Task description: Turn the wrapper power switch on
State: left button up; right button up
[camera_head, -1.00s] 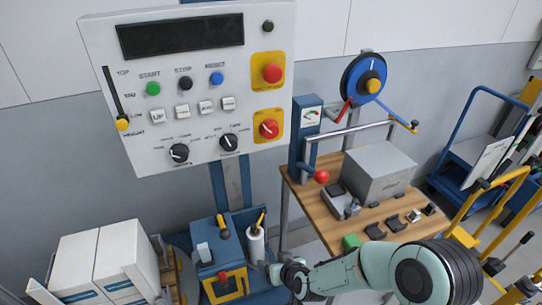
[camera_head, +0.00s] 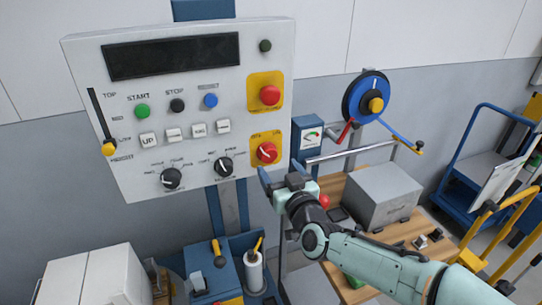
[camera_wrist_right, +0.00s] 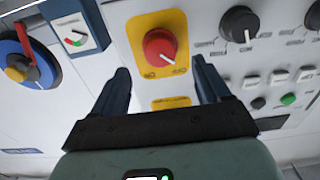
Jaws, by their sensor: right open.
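The wrapper power switch (camera_head: 266,153) is a red rotary knob with a white pointer line on a yellow plate, at the lower right of the white control panel (camera_head: 140,68). In the right wrist view the red knob (camera_wrist_right: 160,48) sits between my two fingers, beyond their tips. My right gripper (camera_head: 281,172) is open and empty, just below and in front of the knob, apparently not touching it. The pointer is slanted, aimed between the small labels on the plate. My left gripper is not in view.
A red button (camera_head: 270,95) on a yellow plate is above the switch. Black selector knobs (camera_head: 223,167) are to its left. A blue gauge box (camera_head: 308,134) stands close right of the panel. A grey box (camera_head: 383,195) sits on the wooden bench behind my right arm.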

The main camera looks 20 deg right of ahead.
aim_at(270, 157)
jog(key=w+p, duration=0.1)
jog(key=w, duration=0.5)
jog(key=shift+d, duration=0.2)
jog(key=c, duration=1)
